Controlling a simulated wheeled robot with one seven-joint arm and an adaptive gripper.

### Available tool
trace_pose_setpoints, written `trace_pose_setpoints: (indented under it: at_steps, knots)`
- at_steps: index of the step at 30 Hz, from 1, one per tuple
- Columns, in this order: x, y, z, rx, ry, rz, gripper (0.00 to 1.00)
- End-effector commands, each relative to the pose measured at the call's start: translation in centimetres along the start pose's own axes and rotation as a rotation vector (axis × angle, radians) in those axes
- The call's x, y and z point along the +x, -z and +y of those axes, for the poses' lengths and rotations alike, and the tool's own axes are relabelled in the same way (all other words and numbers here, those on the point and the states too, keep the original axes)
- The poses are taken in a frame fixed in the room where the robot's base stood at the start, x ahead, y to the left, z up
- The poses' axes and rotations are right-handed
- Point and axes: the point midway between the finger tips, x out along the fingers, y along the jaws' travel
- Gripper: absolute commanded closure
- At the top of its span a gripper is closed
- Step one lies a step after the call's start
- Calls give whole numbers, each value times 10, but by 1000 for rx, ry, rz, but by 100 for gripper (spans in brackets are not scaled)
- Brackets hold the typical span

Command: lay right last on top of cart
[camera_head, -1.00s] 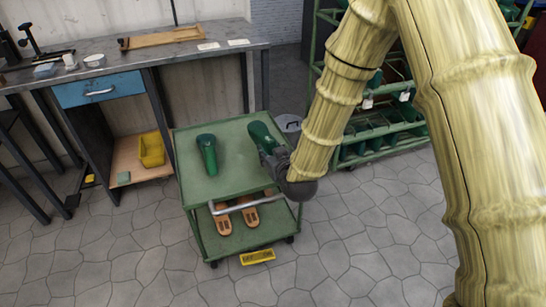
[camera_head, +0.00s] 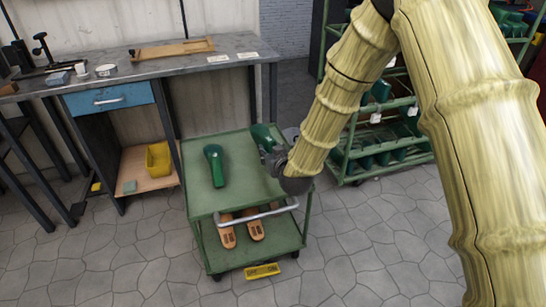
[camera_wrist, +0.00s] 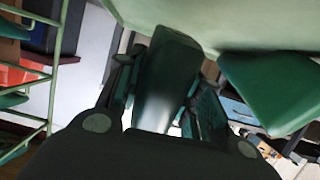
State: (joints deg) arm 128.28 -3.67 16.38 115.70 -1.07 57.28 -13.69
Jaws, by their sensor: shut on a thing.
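My gripper (camera_head: 273,157) is shut on a green last (camera_head: 262,136) at the right edge of the cart's top. In the wrist view the held last (camera_wrist: 167,82) sits between both fingers, close to the pale green cart top (camera_wrist: 200,18). I cannot tell whether it touches the top. The green cart (camera_head: 205,195) has a push bar at its near side. A second green last (camera_head: 214,166) lies on the top, left of the held one. It also shows at the right of the wrist view (camera_wrist: 268,90).
A pair of tan sandals (camera_head: 228,237) is on the cart's lower shelf. A workbench (camera_head: 150,70) stands behind and left, with a yellow bin (camera_head: 158,160) below it. A green rack (camera_head: 375,155) with lasts stands behind right. The top's near middle is clear.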

Motion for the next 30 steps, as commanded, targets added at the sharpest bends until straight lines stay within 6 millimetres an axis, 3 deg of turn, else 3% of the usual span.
trace_pose_setpoints:
  at_steps: [18,30]
  knots:
    - [16,-26,-2,-1,0,3,88]
    - [17,-29,-2,-1,0,3,88]
